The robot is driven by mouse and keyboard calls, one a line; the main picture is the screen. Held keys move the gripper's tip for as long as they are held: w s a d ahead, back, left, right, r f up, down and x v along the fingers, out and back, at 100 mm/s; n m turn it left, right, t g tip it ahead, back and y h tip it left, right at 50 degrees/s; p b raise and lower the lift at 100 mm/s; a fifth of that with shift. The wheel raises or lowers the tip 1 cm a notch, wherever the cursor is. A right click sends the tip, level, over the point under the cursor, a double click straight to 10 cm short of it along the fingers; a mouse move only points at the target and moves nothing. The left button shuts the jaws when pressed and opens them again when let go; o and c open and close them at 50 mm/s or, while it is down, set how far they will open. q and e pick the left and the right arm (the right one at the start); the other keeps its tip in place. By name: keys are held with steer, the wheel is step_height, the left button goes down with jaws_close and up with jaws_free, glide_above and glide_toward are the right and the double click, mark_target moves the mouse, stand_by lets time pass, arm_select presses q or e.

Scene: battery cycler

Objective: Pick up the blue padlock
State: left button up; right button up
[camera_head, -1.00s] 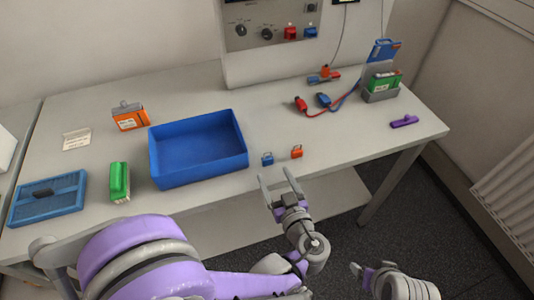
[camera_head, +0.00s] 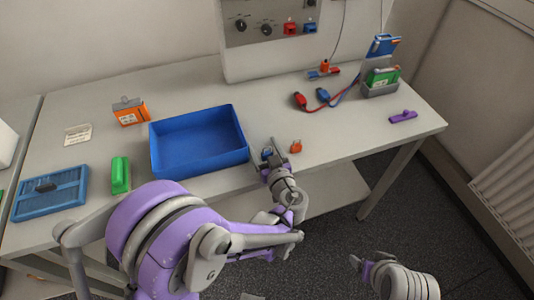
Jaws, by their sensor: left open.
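The blue padlock (camera_head: 266,153) sits on the table just right of the blue bin, partly hidden by my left gripper. My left gripper (camera_head: 266,151) is open, with its fingers reaching over the table edge around or just above the padlock. I cannot tell whether the fingers touch it. An orange padlock (camera_head: 296,147) stands close to the right of the gripper. My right gripper (camera_head: 363,264) is low at the bottom right, off the table, and its fingers are too small to judge.
The blue bin (camera_head: 157,160) stands just left of my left gripper. A green battery (camera_head: 120,175) and blue tray (camera_head: 50,194) lie further left. Red and blue leads (camera_head: 322,97) and a purple object (camera_head: 403,117) lie to the right.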

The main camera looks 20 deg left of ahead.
arm_select(q)
jaws_close()
stand_by(0.4)
step_height(320, 180, up, 10)
steer(key=p, duration=0.2)
